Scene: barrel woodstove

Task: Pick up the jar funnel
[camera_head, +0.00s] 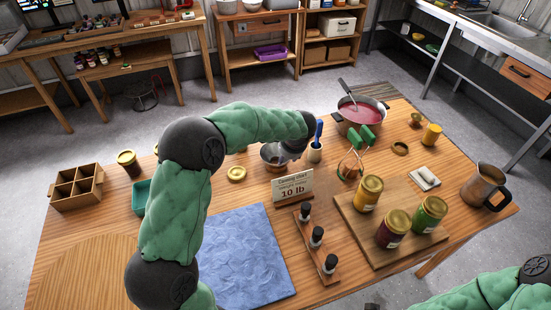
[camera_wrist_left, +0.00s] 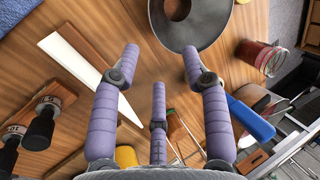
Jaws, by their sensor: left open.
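The jar funnel (camera_head: 270,158) appears to be the grey metal piece on the wooden table, behind the small sign and partly hidden by my left gripper. In the left wrist view it is a wide grey ring (camera_wrist_left: 208,28) with a dark hole, cut off by the top edge. My left gripper (camera_head: 288,151) is above and just right of the funnel in the head view. In the left wrist view its purple fingers (camera_wrist_left: 160,66) are spread wide with nothing between them, and the funnel lies beyond their tips. My right gripper is out of view.
A sign (camera_head: 293,187) stands in front of the funnel. A white cup with a blue-handled tool (camera_head: 318,131) is close on the right. A pot (camera_head: 361,116) and green-handled tongs (camera_head: 364,137) are farther right. A yellow lid (camera_head: 236,173) and blue mat (camera_head: 240,255) lie left.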

